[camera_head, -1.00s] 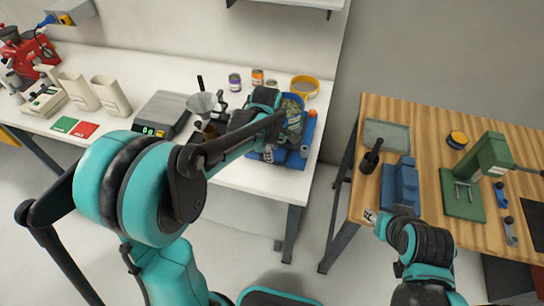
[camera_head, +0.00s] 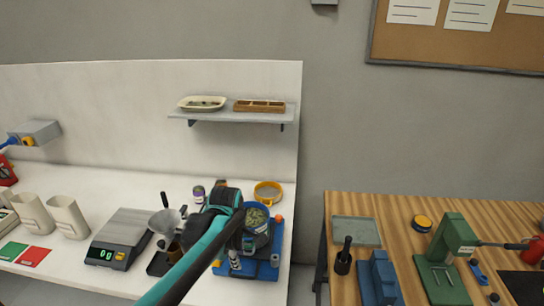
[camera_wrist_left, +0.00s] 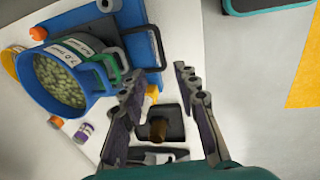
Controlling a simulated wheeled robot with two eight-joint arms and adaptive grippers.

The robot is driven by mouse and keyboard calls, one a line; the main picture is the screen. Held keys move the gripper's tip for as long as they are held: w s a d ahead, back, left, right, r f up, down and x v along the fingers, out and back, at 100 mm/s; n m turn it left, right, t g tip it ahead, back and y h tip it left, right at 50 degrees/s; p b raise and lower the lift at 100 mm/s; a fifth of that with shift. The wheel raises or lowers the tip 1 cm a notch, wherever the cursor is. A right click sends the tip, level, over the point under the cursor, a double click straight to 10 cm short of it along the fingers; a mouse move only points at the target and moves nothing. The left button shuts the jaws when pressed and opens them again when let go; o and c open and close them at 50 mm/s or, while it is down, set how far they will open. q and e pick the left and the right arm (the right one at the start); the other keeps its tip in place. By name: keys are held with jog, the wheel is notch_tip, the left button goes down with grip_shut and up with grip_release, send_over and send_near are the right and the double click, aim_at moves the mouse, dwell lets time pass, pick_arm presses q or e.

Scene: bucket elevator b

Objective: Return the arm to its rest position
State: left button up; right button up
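My left arm (camera_head: 190,265) comes in from the bottom and reaches over the white bench to the blue bucket. In the left wrist view my left gripper (camera_wrist_left: 168,75) is open, its two fingers apart with nothing between their tips. The blue bucket (camera_head: 252,208), filled with green pellets, stands on a blue base (camera_head: 265,271); it also shows at the left of the left wrist view (camera_wrist_left: 62,105). The left finger looks close to the bucket's handle side; I cannot tell if they touch. In the head view the fingers are partly hidden. My right gripper is out of view.
A scale (camera_head: 120,238) and a funnel (camera_head: 164,221) stand left of my arm. A yellow-rimmed sieve (camera_head: 267,193) stands behind the bucket. A wall shelf (camera_head: 235,112) hangs above. A wooden table (camera_head: 385,205) with a green press (camera_head: 447,265) is at the right.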

pick_arm(q)
jog(key=s+a+f+m+t+b, duration=0.1)
jog(key=s+f+m+t+b, duration=0.1)
jog(key=s+m, duration=0.6)
jog(key=s+a+f+m+t+b, duration=0.2)
jog(key=s+m+t+b, duration=0.1)
jog(key=s+m, duration=0.6)
jog(key=shift+s+m, duration=0.3)
jog(key=shift+s, duration=0.1)
